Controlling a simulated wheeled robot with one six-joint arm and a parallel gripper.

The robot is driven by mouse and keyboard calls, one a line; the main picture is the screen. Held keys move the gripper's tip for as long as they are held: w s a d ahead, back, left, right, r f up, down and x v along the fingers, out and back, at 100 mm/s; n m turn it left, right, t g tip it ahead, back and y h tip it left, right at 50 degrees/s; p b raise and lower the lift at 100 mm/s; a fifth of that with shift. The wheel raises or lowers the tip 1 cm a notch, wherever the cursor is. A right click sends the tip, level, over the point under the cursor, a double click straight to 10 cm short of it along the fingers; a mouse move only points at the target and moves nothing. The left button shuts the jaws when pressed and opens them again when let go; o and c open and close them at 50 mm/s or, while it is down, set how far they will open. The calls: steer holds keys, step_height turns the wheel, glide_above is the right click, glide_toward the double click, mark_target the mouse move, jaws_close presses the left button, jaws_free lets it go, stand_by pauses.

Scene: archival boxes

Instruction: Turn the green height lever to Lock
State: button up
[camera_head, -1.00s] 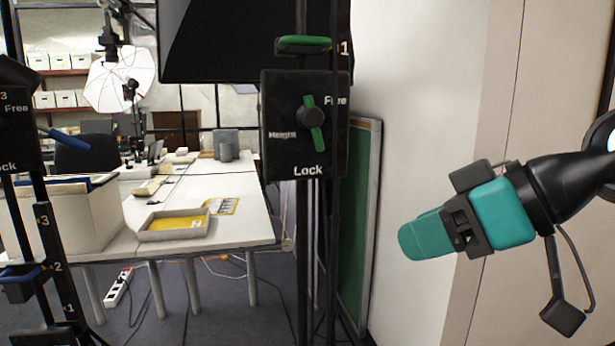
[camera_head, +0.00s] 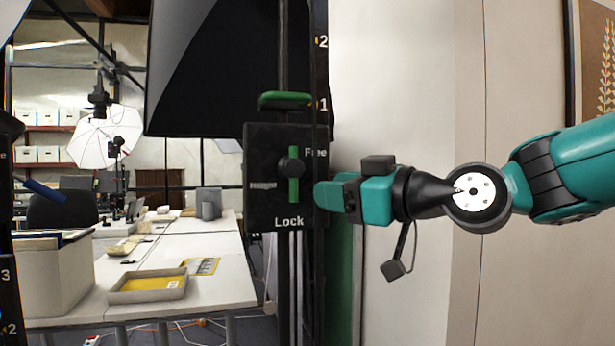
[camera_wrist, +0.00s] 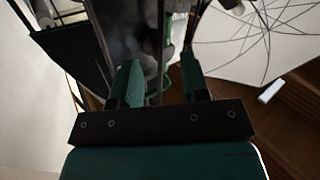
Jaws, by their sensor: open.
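The green height lever (camera_head: 293,188) stands roughly vertical on a black panel (camera_head: 262,209) with a round knob at its upper middle. The panel reads Free at upper right, Height at left and Lock at the bottom. My teal gripper (camera_head: 322,194) is just to the right of the panel, level with the lever, pointing left at it. A small gap shows between its tip and the lever. In the wrist view my gripper (camera_wrist: 160,85) has its two fingers apart. I cannot make out the lever clearly there.
A green handle (camera_head: 285,101) sits on the post above the panel. A large black softbox (camera_head: 210,70) hangs at upper left. A white table (camera_head: 210,250) with a grey tray (camera_head: 148,296) stands behind at left. A pale wall is at right.

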mark_target(292, 174)
steer(key=p+x, duration=0.1)
steer(key=x, duration=0.4)
steer(key=shift+w+a, duration=0.2)
steer(key=shift+a, duration=0.1)
